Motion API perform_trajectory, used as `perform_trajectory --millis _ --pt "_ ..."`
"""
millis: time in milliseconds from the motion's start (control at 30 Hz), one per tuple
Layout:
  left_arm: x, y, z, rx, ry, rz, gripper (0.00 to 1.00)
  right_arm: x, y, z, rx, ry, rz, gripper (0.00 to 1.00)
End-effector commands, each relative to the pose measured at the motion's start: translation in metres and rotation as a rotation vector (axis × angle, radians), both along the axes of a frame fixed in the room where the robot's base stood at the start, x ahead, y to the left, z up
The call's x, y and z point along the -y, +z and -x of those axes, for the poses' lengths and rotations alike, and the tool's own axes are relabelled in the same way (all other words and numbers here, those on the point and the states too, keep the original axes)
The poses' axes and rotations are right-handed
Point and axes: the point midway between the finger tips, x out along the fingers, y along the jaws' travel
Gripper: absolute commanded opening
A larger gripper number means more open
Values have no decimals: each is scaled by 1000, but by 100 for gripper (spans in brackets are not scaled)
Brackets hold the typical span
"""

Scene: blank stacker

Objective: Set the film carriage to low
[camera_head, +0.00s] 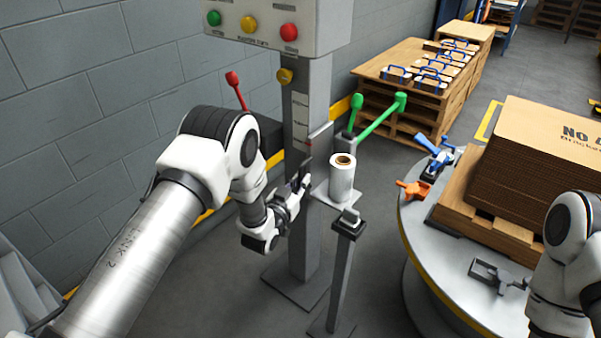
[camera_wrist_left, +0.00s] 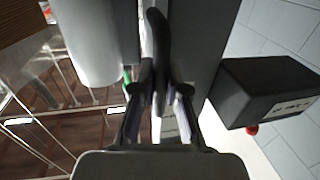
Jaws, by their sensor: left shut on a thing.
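The film carriage (camera_head: 322,193) is a grey bracket on the tall grey mast (camera_head: 297,235). It bears an upright white film roll (camera_head: 342,182), which also shows in the wrist view (camera_wrist_left: 95,40). A pale scale (camera_head: 301,115) runs up the mast, with a red mark near the carriage's upper plate. My left gripper (camera_head: 298,184) is at the carriage's left side, beside the mast. In the wrist view its fingers (camera_wrist_left: 160,100) are closed around a dark upright handle (camera_wrist_left: 157,50). My right arm shows at the right edge, but its gripper is out of view.
A control box (camera_head: 265,22) with colored buttons tops the mast. A red lever (camera_head: 236,88) and green levers (camera_head: 380,115) stand close by. A short post (camera_head: 343,265) stands in front. The round turntable (camera_head: 415,235) carries stacked cardboard (camera_head: 540,160) and clamps at right.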

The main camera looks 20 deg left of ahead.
Motion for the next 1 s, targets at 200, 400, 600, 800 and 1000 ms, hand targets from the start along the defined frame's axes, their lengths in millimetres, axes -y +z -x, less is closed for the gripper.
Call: perform_trajectory --millis 200,400,600,800,1000 --pt "0 -17 1 -5 0 -1 0 0 -8 0 0 0 0 40" --pt "0 -18 1 -9 -1 0 0 0 -8 0 1 0 0 40" --pt "0 -17 1 -6 0 -1 39 0 -8 0 1 0 0 40" --pt "0 -15 1 -3 0 0 39 0 -8 0 0 0 0 40" --pt "-4 -16 27 -6 1 1 39 0 -8 0 0 0 0 40"
